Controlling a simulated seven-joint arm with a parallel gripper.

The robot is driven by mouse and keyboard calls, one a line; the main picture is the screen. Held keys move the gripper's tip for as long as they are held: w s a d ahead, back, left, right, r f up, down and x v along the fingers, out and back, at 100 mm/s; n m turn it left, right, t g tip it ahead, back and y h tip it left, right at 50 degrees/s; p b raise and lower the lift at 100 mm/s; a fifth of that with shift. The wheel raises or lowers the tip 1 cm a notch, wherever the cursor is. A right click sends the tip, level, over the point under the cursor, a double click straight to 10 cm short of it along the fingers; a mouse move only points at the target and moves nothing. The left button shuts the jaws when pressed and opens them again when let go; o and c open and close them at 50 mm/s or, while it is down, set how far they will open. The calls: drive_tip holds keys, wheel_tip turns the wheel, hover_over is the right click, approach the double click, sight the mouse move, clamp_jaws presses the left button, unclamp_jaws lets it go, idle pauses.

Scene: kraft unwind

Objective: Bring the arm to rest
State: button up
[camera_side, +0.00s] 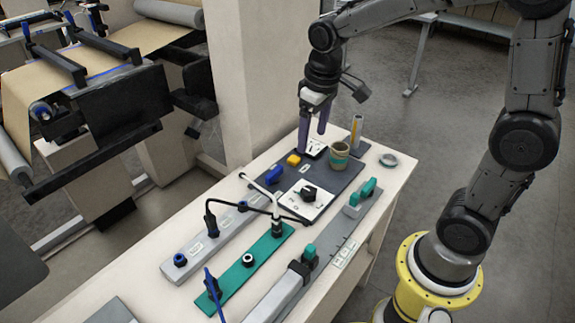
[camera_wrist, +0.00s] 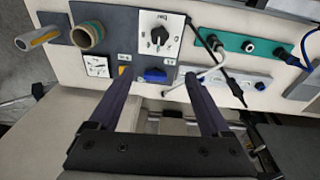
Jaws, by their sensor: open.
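My gripper (camera_side: 312,140) hangs pointing down above the far end of the white bench (camera_side: 225,203). Its two dark purple fingers are apart, with nothing seen between them. In the wrist view the gripper (camera_wrist: 158,78) is also open, and its fingertips appear in front of the near edge of the dark panel (camera_wrist: 113,14). I cannot tell the exact height of the fingertips over the bench. The rest of my arm arches up and to the right in the side view.
Near the gripper are a white switch plate (camera_side: 315,148), a yellow block (camera_side: 293,160), a tan-green cup (camera_side: 339,155) and an upright tube (camera_side: 357,130). A black knob (camera_side: 309,193), a blue piece (camera_side: 273,175) and cabled connector strips (camera_side: 254,262) lie nearer. A pillar (camera_side: 258,80) stands left.

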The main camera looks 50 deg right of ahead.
drive_tip(key=s+a+r+t, duration=0.1)
drive_tip(key=s+r+t, duration=0.1)
drive_tip(key=s, duration=0.7)
drive_tip(key=s+a+r+t, duration=0.1)
drive_tip(key=s+r+t, duration=0.1)
drive_tip(key=s, duration=0.6)
drive_tip(key=shift+s+a+r, duration=0.2)
drive_tip(key=shift+s+r, duration=0.15)
drive_tip(key=shift+r, duration=0.25)
